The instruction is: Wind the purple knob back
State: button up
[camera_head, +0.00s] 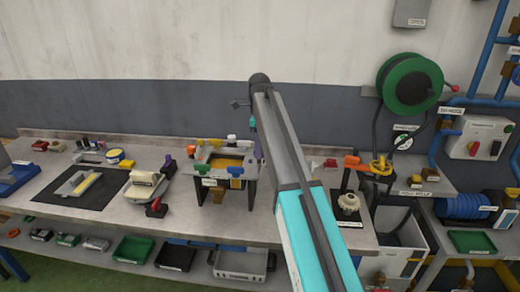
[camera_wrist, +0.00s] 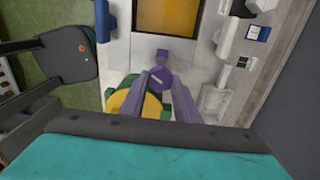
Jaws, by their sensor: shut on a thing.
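The purple knob (camera_wrist: 157,78) is in the middle of the wrist view, a round face with a dark line across it. My gripper (camera_wrist: 158,76) has its purple-grey fingers closed on the knob from both sides. A small purple block (camera_wrist: 162,55) sits just beyond it. In the head view my arm reaches to the right end of a bench fixture (camera_head: 210,183) with an orange-yellow top, and it covers part of that area. The knob and the fingertips cannot be clearly told apart there.
A yellow and green round part (camera_wrist: 127,104) lies close left of the fingers. An orange-yellow panel (camera_wrist: 167,16) is beyond the knob. On the bench (camera_head: 130,214), a beige device (camera_head: 145,187) stands left of the fixture and a pale gear-like part (camera_head: 348,203) stands right of my arm.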

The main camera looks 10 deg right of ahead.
jog(key=n, duration=1.1)
jog(key=shift+a+n+b, duration=0.1)
jog(key=shift+n+b, duration=0.2)
dwell(0.3)
jog(key=o, duration=1)
jog(key=shift+o, duration=0.2)
jog(key=shift+r, duration=0.15)
